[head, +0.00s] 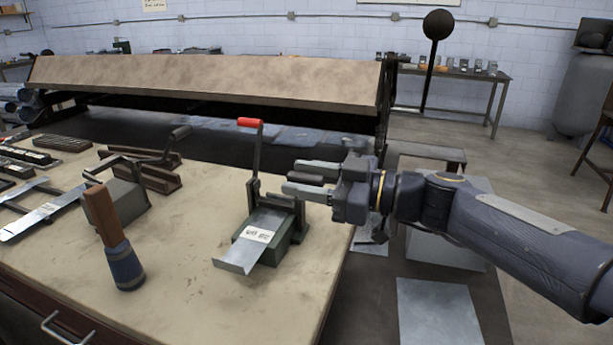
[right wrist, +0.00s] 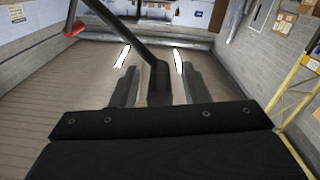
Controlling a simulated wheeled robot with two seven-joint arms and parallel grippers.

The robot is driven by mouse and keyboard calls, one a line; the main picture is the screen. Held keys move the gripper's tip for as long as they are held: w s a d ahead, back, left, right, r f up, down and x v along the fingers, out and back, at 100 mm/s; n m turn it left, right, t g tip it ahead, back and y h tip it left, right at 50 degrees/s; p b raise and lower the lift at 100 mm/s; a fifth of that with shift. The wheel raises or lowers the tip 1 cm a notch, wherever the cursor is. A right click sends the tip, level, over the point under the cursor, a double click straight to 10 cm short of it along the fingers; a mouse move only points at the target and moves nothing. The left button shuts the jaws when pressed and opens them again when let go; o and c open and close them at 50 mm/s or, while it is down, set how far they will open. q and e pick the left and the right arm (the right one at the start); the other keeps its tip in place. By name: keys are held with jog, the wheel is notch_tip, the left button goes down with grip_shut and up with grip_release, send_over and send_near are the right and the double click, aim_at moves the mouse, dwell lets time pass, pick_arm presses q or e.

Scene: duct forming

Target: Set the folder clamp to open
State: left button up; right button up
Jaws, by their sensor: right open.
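The small green folder (head: 283,247) stands near the bench's right edge with a bent metal sheet (head: 243,255) lying on it, a white label on the sheet. Its clamp lever (head: 256,160) stands nearly upright and ends in a red grip (head: 249,122). My right gripper (head: 292,177) is open, beside the lever on its right, its fingers pointing left. In the right wrist view the red grip (right wrist: 74,29) shows at upper left, and a dark bar (right wrist: 125,38) runs down toward the space between my fingers (right wrist: 157,85). I cannot tell whether they touch it. My left gripper is out of view.
A wooden-handled tool (head: 114,240) stands on the bench at left front. A second tool with a dark lever (head: 130,195) and metal strips (head: 40,215) lie further left. A large bending brake (head: 210,80) stands behind. Bare bench (head: 185,265) lies between.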

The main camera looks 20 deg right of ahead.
grip_shut()
